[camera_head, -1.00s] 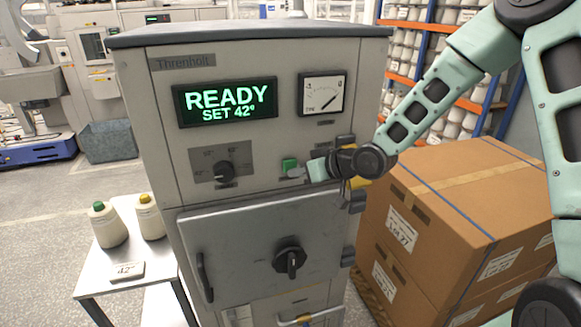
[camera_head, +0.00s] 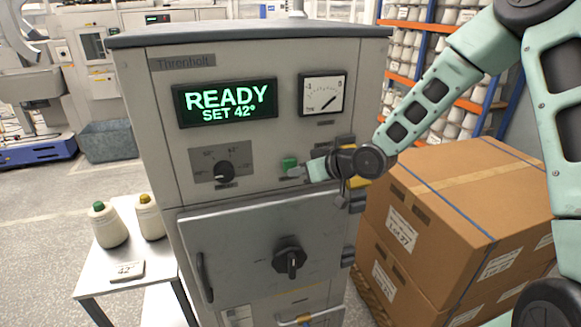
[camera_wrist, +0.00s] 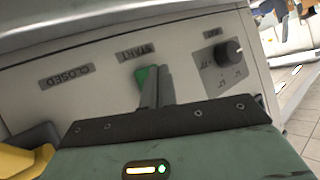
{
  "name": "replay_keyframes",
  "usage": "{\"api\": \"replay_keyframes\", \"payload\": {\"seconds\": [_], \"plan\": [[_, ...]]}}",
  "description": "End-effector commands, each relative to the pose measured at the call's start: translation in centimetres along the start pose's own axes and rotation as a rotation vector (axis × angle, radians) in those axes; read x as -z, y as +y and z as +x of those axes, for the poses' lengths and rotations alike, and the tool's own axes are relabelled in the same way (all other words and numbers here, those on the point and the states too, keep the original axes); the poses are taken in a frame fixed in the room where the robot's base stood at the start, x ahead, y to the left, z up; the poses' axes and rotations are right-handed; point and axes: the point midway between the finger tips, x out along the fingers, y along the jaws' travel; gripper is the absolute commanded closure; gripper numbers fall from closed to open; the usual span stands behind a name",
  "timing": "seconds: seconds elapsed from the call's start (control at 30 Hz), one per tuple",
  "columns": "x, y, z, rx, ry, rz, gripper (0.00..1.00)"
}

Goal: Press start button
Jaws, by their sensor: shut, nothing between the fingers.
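The green start button (camera_head: 289,163) is on the front panel of the grey Threnholt machine (camera_head: 160,120), below the dial gauge. The display (camera_head: 225,101) reads READY, SET 42°. My gripper (camera_head: 297,172) is shut and empty, its tips close to the button's lower right in the head view. In the wrist view the fingers (camera_wrist: 162,78) stand in front of the green button (camera_wrist: 142,73) and hide part of it, beneath an upside-down START label (camera_wrist: 137,52). I cannot tell whether the tips touch the button.
A rotary knob (camera_head: 224,171) is left of the button. The shut door (camera_head: 235,225) with its black latch is below. A yellow part (camera_head: 357,181) is beside my wrist. Stacked cartons (camera_head: 450,200) stand right; a small table (camera_head: 150,268) with two cones stands left.

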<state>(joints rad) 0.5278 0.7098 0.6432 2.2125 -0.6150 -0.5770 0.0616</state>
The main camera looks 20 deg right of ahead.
Motion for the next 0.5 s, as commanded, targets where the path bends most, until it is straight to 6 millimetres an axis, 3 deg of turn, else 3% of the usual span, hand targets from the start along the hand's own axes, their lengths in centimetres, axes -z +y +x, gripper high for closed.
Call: {"api": "replay_keyframes", "payload": {"seconds": [0.5], "plan": [[0.36, 0.35, 0.50, 0.000, -0.001, 0.000, 1.00]]}}
